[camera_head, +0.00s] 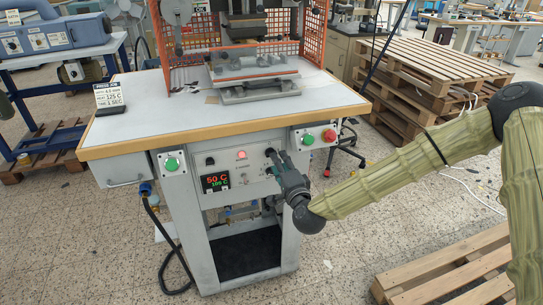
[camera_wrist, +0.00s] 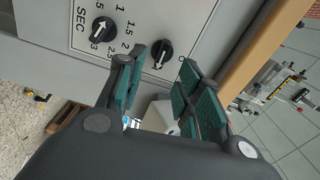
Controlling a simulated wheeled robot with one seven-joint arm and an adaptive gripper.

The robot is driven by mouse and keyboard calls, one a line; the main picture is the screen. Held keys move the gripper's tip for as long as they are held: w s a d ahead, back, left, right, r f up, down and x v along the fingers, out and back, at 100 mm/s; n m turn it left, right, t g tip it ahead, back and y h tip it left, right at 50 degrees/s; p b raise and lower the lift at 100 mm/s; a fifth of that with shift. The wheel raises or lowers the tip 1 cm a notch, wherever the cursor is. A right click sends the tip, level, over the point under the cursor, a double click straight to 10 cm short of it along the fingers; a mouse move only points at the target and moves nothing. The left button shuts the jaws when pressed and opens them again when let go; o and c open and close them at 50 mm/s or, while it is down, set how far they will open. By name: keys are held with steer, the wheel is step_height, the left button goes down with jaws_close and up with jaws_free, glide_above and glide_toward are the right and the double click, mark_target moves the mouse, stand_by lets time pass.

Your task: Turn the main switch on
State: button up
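A black rotary knob (camera_wrist: 161,53) with a white pointer mark sits on the grey control panel (camera_wrist: 65,50) in the wrist view. A "0" is printed beside it; I cannot clearly read its pointer's direction. My gripper (camera_wrist: 163,58) is open, with one teal-padded finger on each side of the knob and a gap visible around it. Contact is not visible. In the head view, my gripper (camera_head: 274,156) is at the right part of the press's panel (camera_head: 225,200), and its dark fingers cover the knob there.
A timer dial (camera_wrist: 103,29) marked SEC is beside the knob. A red lamp (camera_head: 241,155) and a temperature display (camera_head: 215,182) are lit. Green (camera_head: 308,139) and red (camera_head: 329,135) buttons are on a box to the right. The wooden table edge (camera_head: 230,127) overhangs the panel.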

steer(key=shift+v, duration=2.8)
